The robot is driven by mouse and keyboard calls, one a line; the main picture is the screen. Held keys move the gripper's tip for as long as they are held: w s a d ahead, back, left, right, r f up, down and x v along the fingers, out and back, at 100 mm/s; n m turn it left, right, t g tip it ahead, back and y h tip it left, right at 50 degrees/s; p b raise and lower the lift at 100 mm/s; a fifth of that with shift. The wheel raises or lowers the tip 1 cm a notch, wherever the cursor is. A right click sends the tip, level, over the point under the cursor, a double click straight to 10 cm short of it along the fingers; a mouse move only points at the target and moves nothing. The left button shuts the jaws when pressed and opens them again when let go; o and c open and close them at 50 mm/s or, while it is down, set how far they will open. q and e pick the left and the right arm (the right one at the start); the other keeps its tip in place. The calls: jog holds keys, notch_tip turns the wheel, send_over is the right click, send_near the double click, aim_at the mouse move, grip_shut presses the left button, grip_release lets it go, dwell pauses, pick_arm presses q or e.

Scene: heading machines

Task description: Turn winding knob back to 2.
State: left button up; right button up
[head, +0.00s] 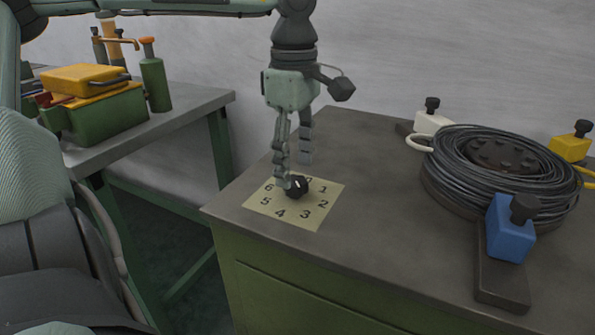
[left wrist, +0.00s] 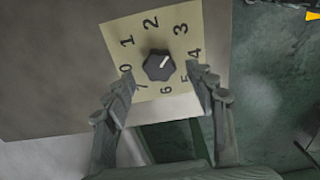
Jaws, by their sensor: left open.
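The winding knob (head: 297,187) is black and sits on a pale yellow dial plate (head: 323,208) with printed numbers, on the bench's near left corner. In the left wrist view the knob (left wrist: 159,65) has a lobed edge, and its white mark points between 3 and 4. My left gripper (head: 293,172) comes down over the plate, open and empty. In the left wrist view its fingers (left wrist: 165,74) stand apart, one toward the 0 and 7 side, the other near 4 and 5. I see no clear contact with the knob. My right gripper is not in view.
A coil of dark wire (head: 500,165) lies on the bench at right. A blue clamp block (head: 511,230) stands before it, with a white one (head: 431,122) and a yellow one (head: 570,146) behind. A green toolbox (head: 105,118) and bottle (head: 155,82) stand on the left table.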

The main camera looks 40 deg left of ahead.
aim_at(299, 185)
pick_arm(q)
jog(key=shift+f, duration=1.25)
jog(key=c, duration=1.2)
